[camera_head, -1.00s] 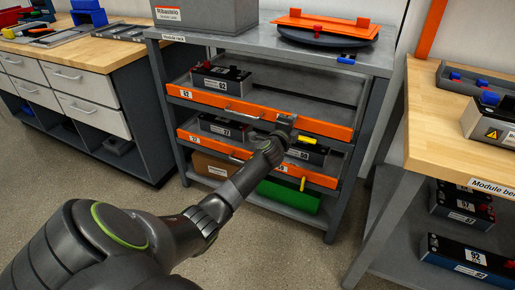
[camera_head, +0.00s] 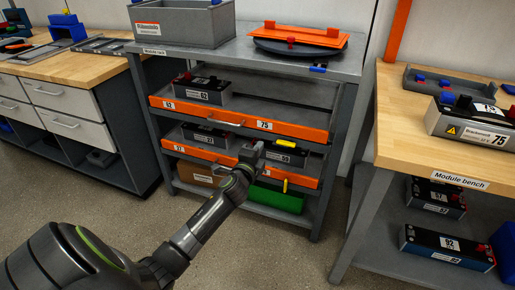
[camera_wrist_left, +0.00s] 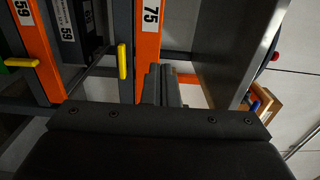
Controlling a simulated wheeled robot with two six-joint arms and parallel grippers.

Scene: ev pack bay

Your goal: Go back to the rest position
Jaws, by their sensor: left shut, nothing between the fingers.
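My left gripper (camera_head: 251,153) is shut and empty. In the head view it shows in front of the module rack (camera_head: 345,150), just below the upper orange drawer front (camera_head: 215,114) and over part of the lower orange drawer front (camera_head: 205,156). In the left wrist view its closed fingers (camera_wrist_left: 161,84) point toward the orange front labelled 75 (camera_wrist_left: 148,45), with a yellow handle (camera_wrist_left: 122,62) to their left. I cannot tell the exact gap to the rack. My right gripper is not in view.
The module bench (camera_head: 395,130) stands at the right, with battery modules on and under it. A wooden-topped drawer bench (camera_head: 75,55) stands at the left. A module (camera_head: 205,88) sits in the upper drawer. The floor (camera_head: 265,250) before the rack is clear.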

